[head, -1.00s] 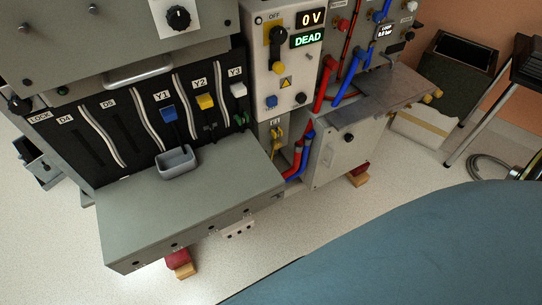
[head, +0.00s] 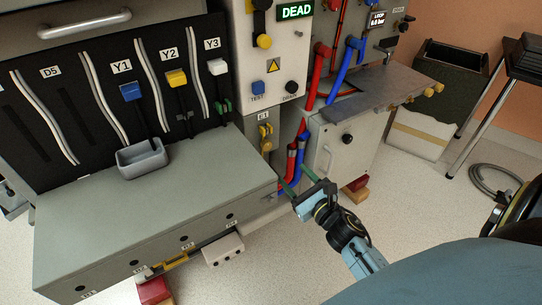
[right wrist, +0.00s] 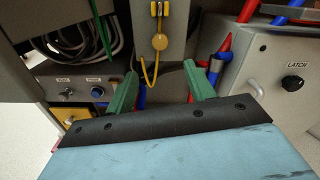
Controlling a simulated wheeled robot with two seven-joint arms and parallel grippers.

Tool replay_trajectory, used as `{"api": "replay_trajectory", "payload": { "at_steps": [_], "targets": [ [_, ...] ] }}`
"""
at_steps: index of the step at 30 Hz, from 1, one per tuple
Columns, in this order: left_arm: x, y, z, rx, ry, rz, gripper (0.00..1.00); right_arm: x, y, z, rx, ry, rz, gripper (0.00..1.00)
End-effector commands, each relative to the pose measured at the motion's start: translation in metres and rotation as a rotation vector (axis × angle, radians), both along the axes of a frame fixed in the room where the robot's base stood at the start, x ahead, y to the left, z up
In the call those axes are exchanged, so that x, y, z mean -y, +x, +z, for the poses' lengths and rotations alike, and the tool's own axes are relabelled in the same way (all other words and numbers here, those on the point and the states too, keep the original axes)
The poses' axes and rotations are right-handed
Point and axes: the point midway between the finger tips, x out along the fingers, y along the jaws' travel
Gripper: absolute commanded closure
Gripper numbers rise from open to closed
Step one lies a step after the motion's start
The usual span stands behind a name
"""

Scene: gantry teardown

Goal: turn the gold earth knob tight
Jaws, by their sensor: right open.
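The gold earth knob (head: 266,146) is on the narrow grey panel below the E1 label, under the blue test button. In the right wrist view the round gold knob (right wrist: 160,41) shows at upper middle, with a yellow cable hanging below it and a gold fitting above. My right gripper (head: 299,181) is in front of the panel, below and to the right of the knob. Its two green fingers (right wrist: 160,78) are apart with nothing held between them. The knob appears beyond the fingertips, not touched. My left gripper is not in view.
A grey bench box (head: 150,205) with a small grey tray (head: 142,158) stands left of the gripper. Red and blue hoses (head: 291,160) run close beside it. A latch cabinet (head: 345,150) is on the right. Dark cables (right wrist: 75,45) hang at left in the wrist view.

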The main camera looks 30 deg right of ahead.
Motion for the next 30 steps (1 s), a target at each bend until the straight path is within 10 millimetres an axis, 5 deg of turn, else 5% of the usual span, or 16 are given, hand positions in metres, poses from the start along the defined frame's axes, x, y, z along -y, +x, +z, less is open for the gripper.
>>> {"api": "replay_trajectory", "payload": {
  "at_steps": [18, 30],
  "targets": [
    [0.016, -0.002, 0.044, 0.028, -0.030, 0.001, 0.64, 0.002, 0.112, 0.000, 0.000, 0.002, 0.000, 0.46],
    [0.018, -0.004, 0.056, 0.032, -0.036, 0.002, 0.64, 0.002, 0.129, 0.000, -0.002, 0.004, 0.000, 0.46]
  ]
}}
